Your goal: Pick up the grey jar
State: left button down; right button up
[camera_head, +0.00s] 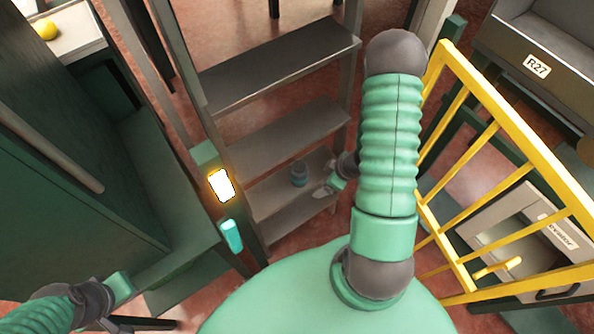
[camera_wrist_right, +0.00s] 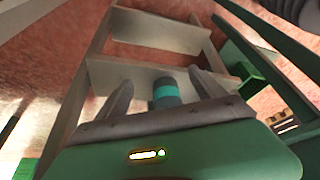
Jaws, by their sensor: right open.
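The grey jar (camera_head: 299,174) with a teal band stands upright on a low shelf of the grey rack in the head view. It also shows in the right wrist view (camera_wrist_right: 165,93), between and beyond the two fingers. My right gripper (camera_head: 326,181) is open, just right of the jar in the head view, with a visible gap between them. In the right wrist view the fingers of the right gripper (camera_wrist_right: 160,77) are spread and empty. My left gripper (camera_head: 118,312) is at the bottom left, far from the jar; its fingers are not clear.
The grey shelf rack (camera_head: 285,70) has bare upper shelves above the jar. A green post with a lit panel (camera_head: 221,185) stands at its left. A yellow railing (camera_head: 500,150) runs along the right. A yellow ball (camera_head: 46,29) lies at the top left.

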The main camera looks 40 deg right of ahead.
aim_at(307, 171)
jog(key=w, duration=0.1)
jog(key=w+a, duration=0.1)
jog(key=w, duration=0.1)
jog(key=w+a, duration=0.1)
jog(key=w, duration=0.1)
jog(key=shift+w+f, duration=0.15)
jog(key=shift+w, duration=0.1)
jog(key=shift+w+a, duration=0.1)
jog(key=shift+w, duration=0.45)
jog(key=b+x, duration=0.3)
jog(key=x, duration=0.1)
jog(key=shift+w+a+f, duration=0.2)
jog(key=shift+w+f, duration=0.3)
jog(key=shift+f, duration=0.05)
jog(key=shift+r, duration=0.15)
jog(key=shift+c, duration=1)
jog(key=c, duration=1.5)
